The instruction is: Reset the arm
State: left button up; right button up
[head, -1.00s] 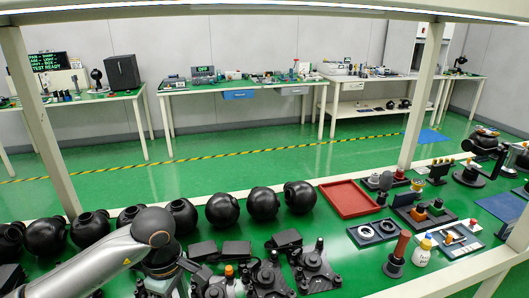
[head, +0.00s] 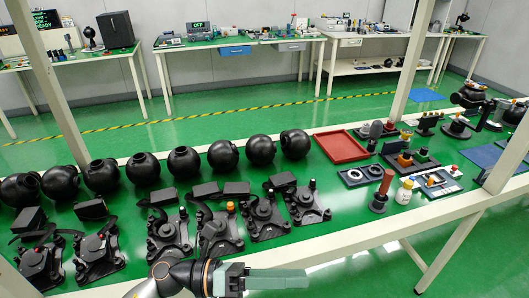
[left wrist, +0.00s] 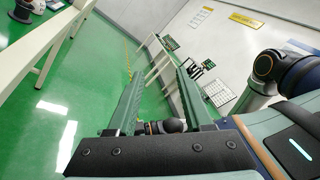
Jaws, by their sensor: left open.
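My left gripper (head: 300,278) shows at the bottom edge of the head view, in front of the green worktable (head: 330,215), pointing right. In the left wrist view its two long green fingers (left wrist: 158,75) stand apart with nothing between them. Past them that view shows the floor, a wall and other tables at a tilt. My left forearm comes in at the bottom of the head view. My right gripper is not in view.
Several black round housings (head: 222,155) line the back of the table. Several black bracket assemblies (head: 265,219) stand near its front. A red tray (head: 341,147), a white bottle (head: 404,191) and a red-handled tool (head: 383,184) are to the right.

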pick_arm(q)
jog(key=w+a+f+n+t+y, duration=0.5)
jog(key=n+t, duration=0.4)
jog(key=n, duration=0.5)
jog(key=w+a+f+n+t+y, duration=0.25)
jog(key=a+n+t, duration=0.45)
jog(key=n, duration=0.7)
jog(key=s+a+f+n+g+y, duration=0.2)
jog(key=s+a+f+n+y, duration=0.2)
jog(key=f, duration=0.6)
jog(key=s+a+f+n+g+y, duration=0.3)
jog(key=s+a+f+n+y, duration=0.1)
jog(key=s+f+n, duration=0.4)
notch_tip(320, 180, down, 2)
jog(key=shift+s+a+f+n+g+y, duration=0.15)
jog(key=shift+s+a+n+g+y, duration=0.25)
jog(key=shift+n, duration=0.6)
